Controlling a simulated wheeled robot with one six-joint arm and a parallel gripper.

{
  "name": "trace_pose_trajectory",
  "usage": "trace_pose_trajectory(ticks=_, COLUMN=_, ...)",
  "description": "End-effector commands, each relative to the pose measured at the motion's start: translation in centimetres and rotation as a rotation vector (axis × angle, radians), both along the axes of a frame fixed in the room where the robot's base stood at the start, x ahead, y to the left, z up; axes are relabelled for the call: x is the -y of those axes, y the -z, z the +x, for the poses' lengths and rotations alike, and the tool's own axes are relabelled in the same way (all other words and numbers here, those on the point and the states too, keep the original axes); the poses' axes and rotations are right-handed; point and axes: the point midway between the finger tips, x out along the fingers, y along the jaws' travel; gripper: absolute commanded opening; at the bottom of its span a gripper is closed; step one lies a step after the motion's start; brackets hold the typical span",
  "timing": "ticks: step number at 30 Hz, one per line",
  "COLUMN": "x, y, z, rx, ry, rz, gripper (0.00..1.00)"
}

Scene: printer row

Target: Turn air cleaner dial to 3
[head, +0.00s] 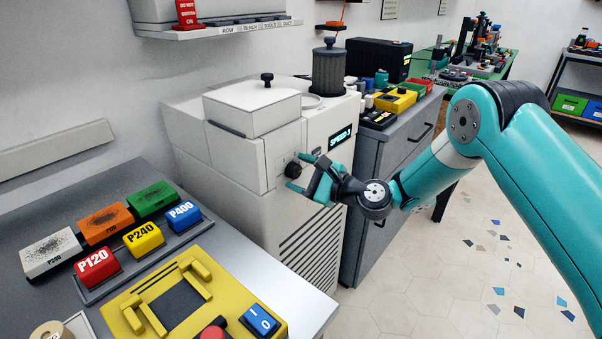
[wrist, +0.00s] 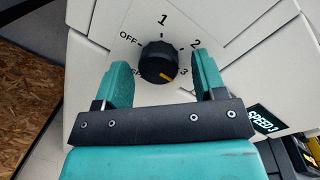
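The air cleaner (head: 240,145) is a white cabinet with a black dial (head: 293,169) on its front panel. In the wrist view the dial (wrist: 157,57) has an orange pointer line aimed right and slightly down, toward the 3. OFF, 1, 2 and 3 are printed around it, and another label at lower left is partly hidden. My gripper (head: 302,172) is open in front of the dial, with one teal finger on each side and gaps visible between fingers and knob.
A grey bench (head: 125,195) at left holds coloured P-numbered blocks and a yellow fixture (head: 217,272). A grey cabinet (head: 401,145) with small items stands right of the air cleaner. The tiled floor (head: 440,275) at right is clear beneath my arm.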

Motion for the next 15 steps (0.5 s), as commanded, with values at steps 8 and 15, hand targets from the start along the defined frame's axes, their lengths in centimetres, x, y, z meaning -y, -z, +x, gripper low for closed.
trace_pose_trajectory(ticks=8, x=1.0, y=0.1, z=-0.5, rx=-0.002, ry=0.001, rz=0.0, gripper=0.64)
trace_pose_trajectory(ticks=15, x=5.6, y=0.3, z=-3.2, rx=-0.005, ry=0.006, rz=0.001, gripper=0.64)
